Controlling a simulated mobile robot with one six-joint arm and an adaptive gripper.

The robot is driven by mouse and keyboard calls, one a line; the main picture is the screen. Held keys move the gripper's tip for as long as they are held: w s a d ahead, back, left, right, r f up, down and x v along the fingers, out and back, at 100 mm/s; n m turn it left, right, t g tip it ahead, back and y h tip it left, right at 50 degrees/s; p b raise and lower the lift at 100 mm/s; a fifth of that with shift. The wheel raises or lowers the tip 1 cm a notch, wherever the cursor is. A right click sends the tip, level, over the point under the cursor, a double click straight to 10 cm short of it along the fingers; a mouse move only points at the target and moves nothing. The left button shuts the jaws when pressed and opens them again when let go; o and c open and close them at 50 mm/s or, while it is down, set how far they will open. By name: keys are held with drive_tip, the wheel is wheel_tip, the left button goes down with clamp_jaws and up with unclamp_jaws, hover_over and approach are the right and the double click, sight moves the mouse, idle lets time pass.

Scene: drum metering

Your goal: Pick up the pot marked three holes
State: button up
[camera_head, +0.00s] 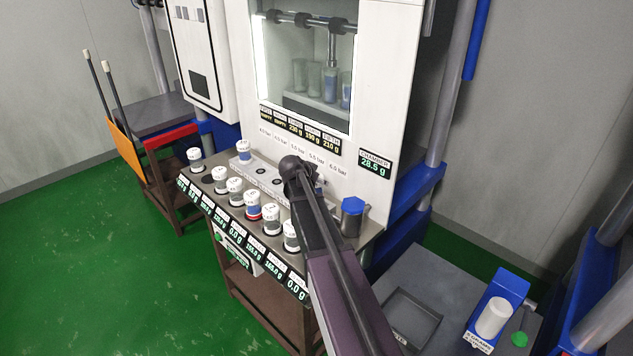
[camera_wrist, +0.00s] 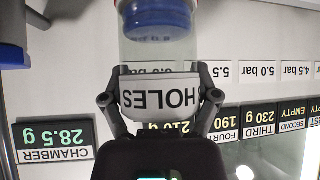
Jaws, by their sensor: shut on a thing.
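In the wrist view my gripper (camera_wrist: 160,102) is shut on a clear pot (camera_wrist: 160,52) with a blue part at one end. Its white label (camera_wrist: 160,97) reads "HOLES" upside down between the fingers; the number is not visible. In the head view my arm (camera_head: 325,225) reaches over the bench and hides most of the gripper and the held pot. Several white-capped pots, including one with blue contents (camera_head: 253,202), stand in a row along the bench's front edge. Their small markings are too blurred to read.
Another capped pot (camera_head: 243,150) stands on the pale rack behind the row. A blue-capped container (camera_head: 352,216) stands right of my arm. The chamber display (camera_head: 374,162) reads 28.5 g. A grey tray (camera_head: 408,318) and a blue holder with a white cylinder (camera_head: 493,317) are at lower right.

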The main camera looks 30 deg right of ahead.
drive_tip(key=shift+r+p, duration=2.7)
drive_tip(key=shift+r, duration=0.45)
drive_tip(key=shift+f+b, duration=0.4)
